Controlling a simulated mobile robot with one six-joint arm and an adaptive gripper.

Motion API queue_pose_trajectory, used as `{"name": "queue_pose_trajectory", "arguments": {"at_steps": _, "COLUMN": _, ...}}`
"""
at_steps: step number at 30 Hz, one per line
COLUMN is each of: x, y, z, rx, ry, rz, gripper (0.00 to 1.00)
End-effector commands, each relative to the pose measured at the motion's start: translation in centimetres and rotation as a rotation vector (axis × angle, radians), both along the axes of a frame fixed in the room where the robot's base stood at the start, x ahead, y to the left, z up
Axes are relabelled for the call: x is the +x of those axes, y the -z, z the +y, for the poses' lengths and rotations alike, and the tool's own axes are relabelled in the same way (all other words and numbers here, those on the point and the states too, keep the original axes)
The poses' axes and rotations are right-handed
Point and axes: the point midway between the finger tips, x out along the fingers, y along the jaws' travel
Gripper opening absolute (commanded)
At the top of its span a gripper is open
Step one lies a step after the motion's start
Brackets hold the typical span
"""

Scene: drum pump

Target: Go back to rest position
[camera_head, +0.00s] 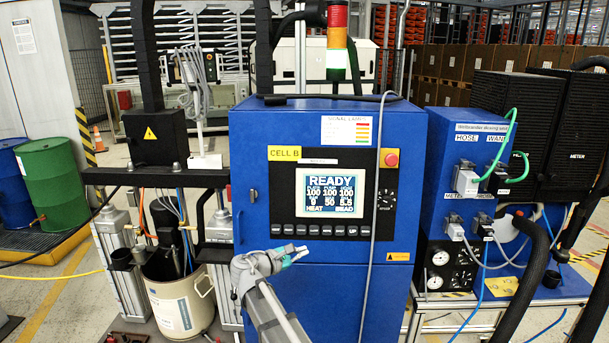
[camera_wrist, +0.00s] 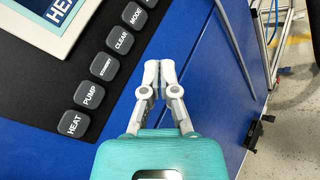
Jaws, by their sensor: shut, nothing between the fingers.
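My gripper (camera_head: 298,252) is in front of the lower front of the blue control cabinet (camera_head: 270,190), below its panel, with my arm reaching up from the bottom of the head view. In the wrist view my gripper (camera_wrist: 158,68) has its two grey fingers together, with nothing between them. The black panel with its HEAT, PUMP and other buttons (camera_wrist: 97,70) lies to the left of the fingertips in the wrist view. The fingertips appear apart from the buttons. The screen (camera_head: 333,193) reads READY.
A white drum (camera_head: 178,305) stands in the pump frame left of the cabinet. A red knob (camera_head: 391,160) sits at the panel's upper right. A grey cable (camera_head: 374,200) hangs down the cabinet front. Hoses and plugs (camera_head: 467,181) crowd the right side. Green drum (camera_head: 50,180) stands far left.

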Motion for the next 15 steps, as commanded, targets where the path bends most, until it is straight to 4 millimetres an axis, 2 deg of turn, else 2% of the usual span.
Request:
{"name": "queue_pose_trajectory", "arguments": {"at_steps": 1, "x": -0.7, "y": 0.8, "z": -1.9, "rx": 0.057, "ry": 0.03, "rz": 0.0, "gripper": 0.0}}
{"name": "queue_pose_trajectory", "arguments": {"at_steps": 6, "x": -3.1, "y": 4.3, "z": -7.4, "rx": 0.303, "ry": 0.159, "rz": -0.011, "gripper": 0.0}}
{"name": "queue_pose_trajectory", "arguments": {"at_steps": 12, "x": -6.7, "y": 8.3, "z": -12.7, "rx": 0.6, "ry": 0.349, "rz": -0.04, "gripper": 0.0}}
{"name": "queue_pose_trajectory", "arguments": {"at_steps": 15, "x": -8.8, "y": 10.1, "z": -14.6, "rx": 0.743, "ry": 0.453, "rz": -0.059, "gripper": 0.0}}
